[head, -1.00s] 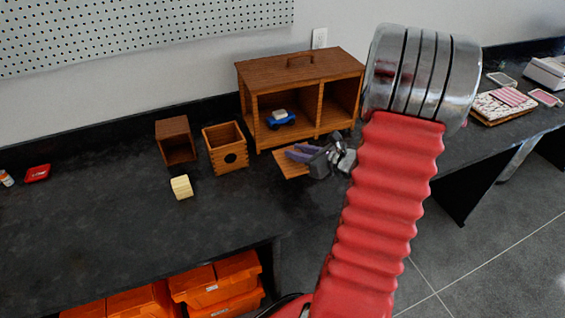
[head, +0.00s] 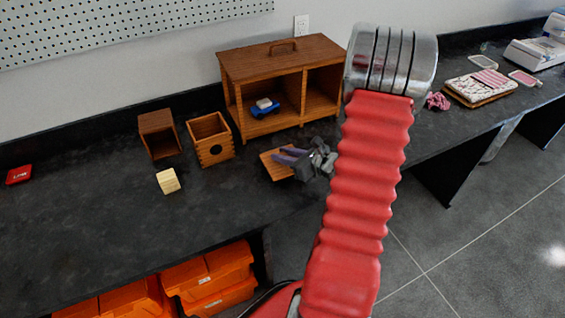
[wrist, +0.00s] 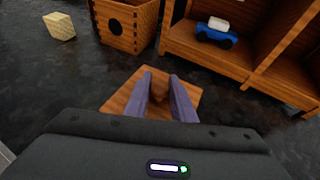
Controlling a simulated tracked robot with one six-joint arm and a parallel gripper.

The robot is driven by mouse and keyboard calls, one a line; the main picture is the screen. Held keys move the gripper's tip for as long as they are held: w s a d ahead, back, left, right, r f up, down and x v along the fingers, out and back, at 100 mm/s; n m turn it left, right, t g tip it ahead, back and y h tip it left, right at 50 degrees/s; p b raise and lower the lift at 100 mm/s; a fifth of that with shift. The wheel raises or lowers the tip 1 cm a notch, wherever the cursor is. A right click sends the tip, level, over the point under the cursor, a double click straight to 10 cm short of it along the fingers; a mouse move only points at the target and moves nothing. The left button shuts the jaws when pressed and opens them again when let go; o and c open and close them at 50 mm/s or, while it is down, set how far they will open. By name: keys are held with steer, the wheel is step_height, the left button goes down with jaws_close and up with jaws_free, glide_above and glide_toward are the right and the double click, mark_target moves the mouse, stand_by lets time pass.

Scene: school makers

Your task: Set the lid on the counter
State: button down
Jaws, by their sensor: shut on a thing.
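The lid is a flat square wooden plate (head: 268,160) in front of the cabinet in the head view. In the wrist view the lid (wrist: 118,102) lies beneath my fingers, with a small wooden knob (wrist: 159,88) at its middle. My gripper (head: 284,158) is shut on that knob; its purple-grey fingers (wrist: 160,95) stand on either side of it. The lid looks roughly level over the dark counter (head: 90,220), close to its front edge. I cannot tell whether it touches the counter. My gripper hides its near part.
A wooden cabinet (head: 290,62) holding a blue toy car (head: 264,107) stands just behind. To the left are an open-topped box with a round hole (head: 214,154), another wooden box (head: 160,136) and a pale block (head: 168,181). The counter's left front is clear.

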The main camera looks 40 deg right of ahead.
steer(key=shift+f, duration=1.7)
steer(key=c, duration=1.5)
jaws_free()
steer(key=shift+s+d+r, duration=0.1)
steer(key=shift+s+r, duration=0.1)
steer(key=shift+s, duration=0.1)
steer(key=v, duration=1.1)
steer(key=shift+s, duration=0.2)
